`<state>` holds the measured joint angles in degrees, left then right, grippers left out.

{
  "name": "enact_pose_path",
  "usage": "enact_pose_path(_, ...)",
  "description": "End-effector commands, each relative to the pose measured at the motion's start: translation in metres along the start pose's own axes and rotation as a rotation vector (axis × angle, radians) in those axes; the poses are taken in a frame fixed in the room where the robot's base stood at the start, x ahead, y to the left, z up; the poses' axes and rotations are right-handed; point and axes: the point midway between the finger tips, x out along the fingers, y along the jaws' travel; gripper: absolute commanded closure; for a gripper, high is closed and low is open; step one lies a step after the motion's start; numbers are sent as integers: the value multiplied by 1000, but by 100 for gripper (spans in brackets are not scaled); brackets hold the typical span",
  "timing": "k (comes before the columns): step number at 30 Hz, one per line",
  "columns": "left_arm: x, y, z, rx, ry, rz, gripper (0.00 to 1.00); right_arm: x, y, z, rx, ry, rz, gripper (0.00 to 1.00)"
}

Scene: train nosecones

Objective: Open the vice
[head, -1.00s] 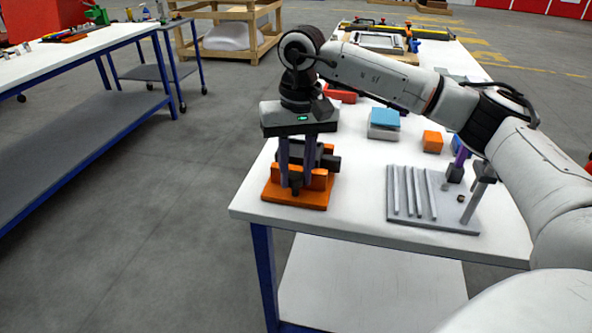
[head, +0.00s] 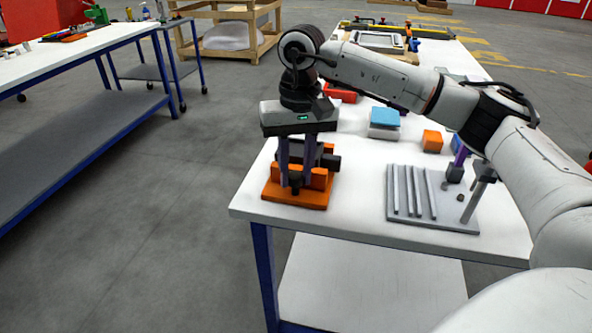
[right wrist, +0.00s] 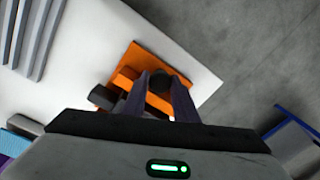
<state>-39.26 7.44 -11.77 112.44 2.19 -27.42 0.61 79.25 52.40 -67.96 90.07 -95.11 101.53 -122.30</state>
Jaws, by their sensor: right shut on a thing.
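The vice (head: 312,197) is orange with dark parts and stands at the near left corner of the white table. It also shows in the right wrist view (right wrist: 124,76), with a dark round knob (right wrist: 160,80) at its front. My right gripper (head: 290,184) points straight down over the vice. Its two fingers reach down to the dark knob and are shut on it. In the right wrist view the fingers (right wrist: 160,88) stand on both sides of the knob. The gripper body hides part of the vice. My left gripper is not in view.
A grey plate with several metal bars (head: 432,215) lies right of the vice on the white table (head: 350,215). A blue-topped block (head: 385,117), an orange block (head: 432,141) and a red piece (head: 342,95) lie farther back. Another long table (head: 90,45) stands at the left across open floor.

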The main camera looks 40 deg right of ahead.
Motion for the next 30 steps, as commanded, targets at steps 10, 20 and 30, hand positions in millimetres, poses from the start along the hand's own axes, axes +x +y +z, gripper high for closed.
enact_pose_path(10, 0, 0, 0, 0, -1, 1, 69, -5, 0, -6, 5, 21, -10, 96)
enact_pose_path(20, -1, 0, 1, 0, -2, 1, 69, -5, 1, -5, 8, 19, -6, 55)
enact_pose_path(30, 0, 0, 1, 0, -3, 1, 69, -3, 3, -4, 9, 12, 2, 55)
